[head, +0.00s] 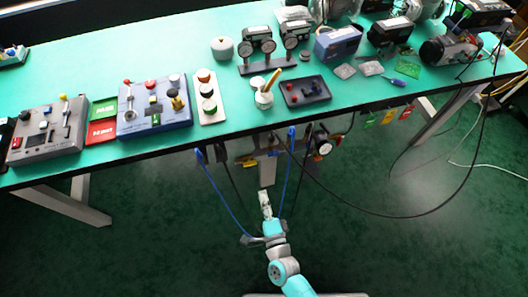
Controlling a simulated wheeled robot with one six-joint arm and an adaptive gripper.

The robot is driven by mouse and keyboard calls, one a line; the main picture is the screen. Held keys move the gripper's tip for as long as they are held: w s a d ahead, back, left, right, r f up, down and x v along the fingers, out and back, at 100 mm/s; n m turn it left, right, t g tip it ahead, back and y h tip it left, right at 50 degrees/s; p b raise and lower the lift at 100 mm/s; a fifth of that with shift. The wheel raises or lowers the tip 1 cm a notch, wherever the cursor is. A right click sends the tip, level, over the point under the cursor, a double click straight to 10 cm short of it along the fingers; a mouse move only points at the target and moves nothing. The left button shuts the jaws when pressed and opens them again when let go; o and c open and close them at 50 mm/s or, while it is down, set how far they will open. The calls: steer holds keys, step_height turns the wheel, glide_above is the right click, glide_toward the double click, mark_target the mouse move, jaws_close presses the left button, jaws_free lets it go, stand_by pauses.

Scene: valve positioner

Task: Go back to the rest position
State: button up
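My gripper (266,206) is in the lower middle of the head view, at the end of my teal and grey arm, which reaches up from the bottom edge. It is in front of and below the table's front edge, over the green floor. It appears apart from the table and from the items hanging there. The fingers are too small to tell whether they are open or shut. I see nothing clearly held. A valve device with a round gauge (323,147) hangs below the table edge, up and right of my gripper.
The green-topped table (150,60) spans the view, carrying control boxes (152,106), a white button panel (208,97) and a black tray (304,91). Blue cables (229,212) and a black cable (400,215) hang in front. Open floor (130,250) lies on the left.

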steer(key=s+d+r+n+g+h, duration=0.1)
steer(key=s+d+r+n+h, duration=0.1)
steer(key=s+d+r+n, duration=0.55)
steer(key=s+d+r+n+h, duration=0.1)
steer(key=s+d+r+n, duration=0.3)
steer(key=s+d, duration=0.7)
steer(key=s+r+n+g+h, duration=0.1)
steer(key=s+r+n+h, duration=0.1)
steer(key=s+r, duration=0.7)
steer(key=shift+d+r+n+g, duration=0.2)
steer(key=shift+r+n+g, duration=0.1)
steer(key=shift+r+n, duration=0.4)
